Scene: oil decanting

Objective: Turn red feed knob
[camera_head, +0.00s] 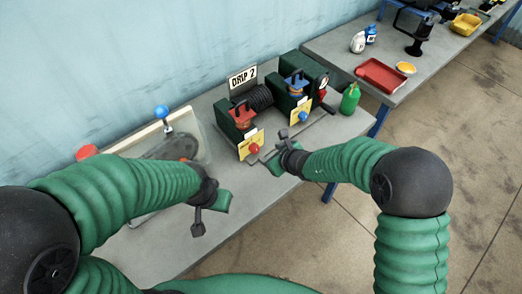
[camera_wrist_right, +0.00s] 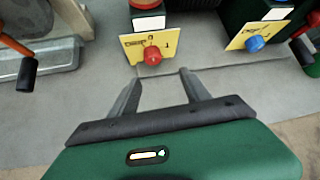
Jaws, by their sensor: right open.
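The red knob (camera_head: 254,148) sits low on a yellow plate (camera_head: 249,143) at the front of the left green unit of the machine. It also shows in the right wrist view (camera_wrist_right: 153,56), on its yellow plate (camera_wrist_right: 134,48). My right gripper (camera_head: 272,149) is just right of the red knob in the head view. In the right wrist view its fingers (camera_wrist_right: 161,77) are apart and empty, with the red knob just beyond the fingertips and no visible contact. My left gripper (camera_head: 199,222) hangs over the front of the bench, away from the knob; its jaw opening is unclear.
A blue knob (camera_head: 303,117) on a second yellow plate is right of the red one. A "DRIP 2" sign (camera_head: 243,77) stands behind. A green bottle (camera_head: 350,98) is at the right bench end. A clear-walled unit with a blue ball handle (camera_head: 161,111) stands left.

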